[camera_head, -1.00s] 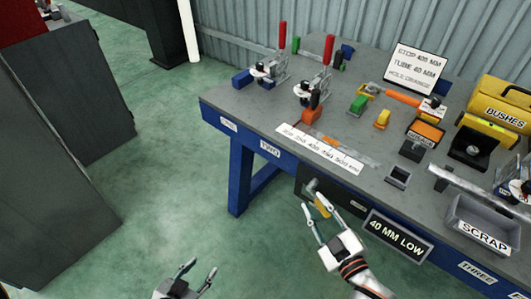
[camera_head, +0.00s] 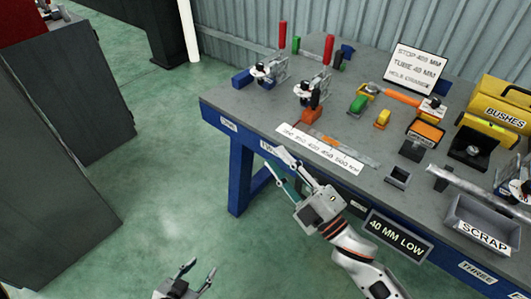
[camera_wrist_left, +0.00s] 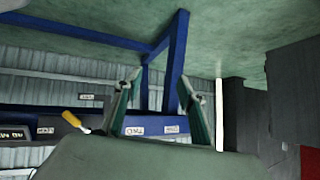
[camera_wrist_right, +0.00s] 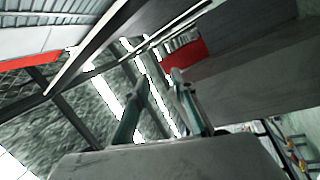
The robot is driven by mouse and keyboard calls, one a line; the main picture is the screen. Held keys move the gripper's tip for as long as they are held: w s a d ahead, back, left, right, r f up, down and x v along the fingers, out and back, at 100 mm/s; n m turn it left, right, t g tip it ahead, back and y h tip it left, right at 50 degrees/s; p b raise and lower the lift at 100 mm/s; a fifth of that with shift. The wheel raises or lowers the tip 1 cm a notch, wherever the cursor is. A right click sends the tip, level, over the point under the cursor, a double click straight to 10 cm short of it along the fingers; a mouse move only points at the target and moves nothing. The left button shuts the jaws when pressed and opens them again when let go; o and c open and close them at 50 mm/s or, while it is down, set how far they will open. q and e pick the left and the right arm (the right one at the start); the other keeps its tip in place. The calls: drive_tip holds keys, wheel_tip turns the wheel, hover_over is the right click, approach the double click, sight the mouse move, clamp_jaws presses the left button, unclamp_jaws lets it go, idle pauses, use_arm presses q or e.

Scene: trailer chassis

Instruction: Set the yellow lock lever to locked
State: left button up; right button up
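The yellow lock lever (camera_wrist_left: 73,119) shows in the left wrist view, tilted, with a pale metal end, at the dark box (camera_wrist_left: 61,132) under the bench. In the head view the lever is hidden behind my right gripper and arm. My right gripper (camera_head: 276,158) is open and empty, in front of the bench's front edge near the label TWO. Its spread fingers also show in the right wrist view (camera_wrist_right: 162,78). My left gripper (camera_head: 201,266) is open and empty, low over the floor and well apart from the bench. Whether the lever is locked cannot be told.
The bench (camera_head: 255,110) has a blue frame and carries toggle clamps, coloured blocks and a scrap bin (camera_head: 480,226). The sign 40 MM LOW (camera_head: 398,233) hangs below its front edge. Grey cabinets (camera_head: 60,110) stand at left. The floor between is clear.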

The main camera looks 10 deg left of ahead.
drive_tip(key=shift+s+a+r+n+g+y, duration=0.3)
drive_tip(key=shift+a+r+n+g+y, duration=0.25)
drive_tip(key=shift+a+r+n+y, duration=0.5)
drive_tip(key=shift+s+a+r+n+g+y, duration=0.25)
drive_tip(key=shift+a+r+n+g+y, duration=0.4)
drive_tip(key=shift+n, duration=0.8)
drive_tip(key=shift+r, duration=0.25)
